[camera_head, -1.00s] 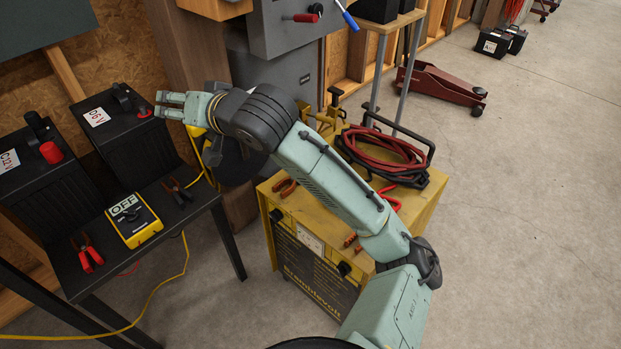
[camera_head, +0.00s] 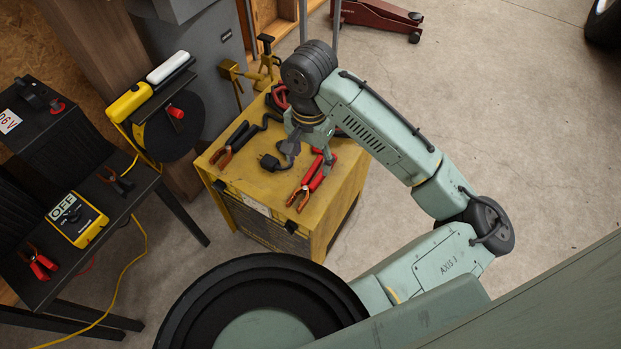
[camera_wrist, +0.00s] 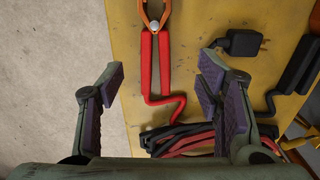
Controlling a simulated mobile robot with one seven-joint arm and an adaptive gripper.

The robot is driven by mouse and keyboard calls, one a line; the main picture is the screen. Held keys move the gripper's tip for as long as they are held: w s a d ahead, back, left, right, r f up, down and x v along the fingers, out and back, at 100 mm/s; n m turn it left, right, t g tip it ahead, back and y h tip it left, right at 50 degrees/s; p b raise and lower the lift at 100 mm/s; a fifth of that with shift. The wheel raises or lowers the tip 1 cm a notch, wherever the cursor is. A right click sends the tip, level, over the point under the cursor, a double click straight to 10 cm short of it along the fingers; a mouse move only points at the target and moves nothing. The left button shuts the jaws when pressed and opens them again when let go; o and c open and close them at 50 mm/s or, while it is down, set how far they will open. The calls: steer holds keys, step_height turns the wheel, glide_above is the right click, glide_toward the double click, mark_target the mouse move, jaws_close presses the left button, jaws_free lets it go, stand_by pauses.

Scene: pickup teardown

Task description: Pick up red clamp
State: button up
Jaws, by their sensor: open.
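A red clamp (camera_head: 316,180) with red handles and orange-copper jaws lies on top of the yellow cabinet (camera_head: 345,185), near its front edge. It also shows in the wrist view (camera_wrist: 150,65), jaws at the top and red cable running down to a coil. My gripper (camera_head: 308,160) is open and points down above the cabinet, over the handle end of the clamp. In the wrist view the handles lie between the spread fingers of my gripper (camera_wrist: 163,75), closer to the left finger. The gripper hides part of the handles and cable in the head view.
A black-handled clamp (camera_head: 234,143) and a black plug (camera_head: 270,162) lie on the cabinet left of the red clamp. Another red-handled clamp (camera_head: 39,263) and a yellow meter (camera_head: 76,219) are on the black table. Coiled cables (camera_wrist: 185,138) lie on the cabinet. Open floor lies to the right.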

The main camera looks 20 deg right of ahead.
mark_target(313, 175)
steer(key=f, duration=0.6)
steer(key=shift+s+d+f, duration=0.2)
steer(key=shift+s+d, duration=0.05)
steer(key=c, duration=1.3)
jaws_close()
steer(key=shift+w+r+p, duration=0.1)
steer(key=shift+r+p, duration=0.15)
steer(key=shift+p, duration=0.05)
